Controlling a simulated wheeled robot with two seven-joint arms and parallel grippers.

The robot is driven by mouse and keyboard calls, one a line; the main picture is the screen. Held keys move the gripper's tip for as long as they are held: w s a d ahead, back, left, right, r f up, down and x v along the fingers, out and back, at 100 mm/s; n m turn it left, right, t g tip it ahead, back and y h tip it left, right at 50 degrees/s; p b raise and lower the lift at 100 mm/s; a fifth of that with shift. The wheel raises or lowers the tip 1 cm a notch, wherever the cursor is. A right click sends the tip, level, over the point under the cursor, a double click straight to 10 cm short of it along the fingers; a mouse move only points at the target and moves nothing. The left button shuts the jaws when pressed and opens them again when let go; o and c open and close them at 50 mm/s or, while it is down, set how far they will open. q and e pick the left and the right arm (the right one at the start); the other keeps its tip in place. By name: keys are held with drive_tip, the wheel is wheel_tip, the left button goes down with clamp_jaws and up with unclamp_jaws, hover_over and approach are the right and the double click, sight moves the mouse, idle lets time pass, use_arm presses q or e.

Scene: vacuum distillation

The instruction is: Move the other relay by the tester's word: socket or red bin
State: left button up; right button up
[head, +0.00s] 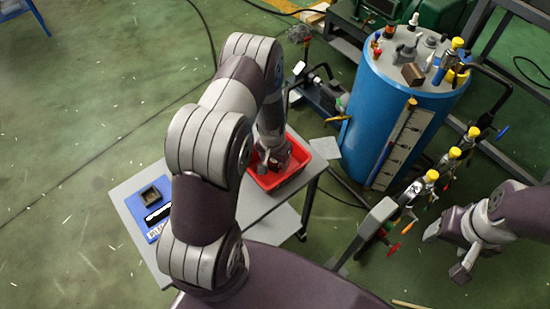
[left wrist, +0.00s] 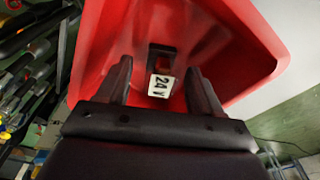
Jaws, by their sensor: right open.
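The red bin (head: 297,150) stands on the grey table, and its red walls fill much of the left wrist view (left wrist: 240,45). A relay with a white "24V" label (left wrist: 161,84) lies inside it. My left gripper (left wrist: 159,68) reaches down into the bin with its fingers apart. The relay shows between and beyond the fingertips, with gaps on both sides. In the head view my left gripper (head: 270,163) partly hides the bin's inside. The blue tester (head: 134,207) has a dark square socket (head: 150,197) and a label too small to read. My right gripper (head: 457,254) is open and empty.
The grey table (head: 127,187) carries the tester and the bin. A tall blue tank (head: 370,115) with valves on top stands at the back right. Yellow-capped valves (head: 431,177) stand between it and my right arm. Green floor is clear at left.

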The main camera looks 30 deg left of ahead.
sight(273, 162)
use_arm(q)
wheel_tip(273, 162, up, 11)
drive_tip(key=s+b, duration=0.1)
drive_tip(key=s+d+r, duration=0.8)
drive_tip(key=s+r, duration=0.3)
drive_tip(key=s, duration=0.1)
drive_tip(key=shift+s+r, duration=0.2)
drive_tip(key=shift+s, duration=0.15)
drive_tip(key=shift+w+d, duration=0.1)
idle(0.3)
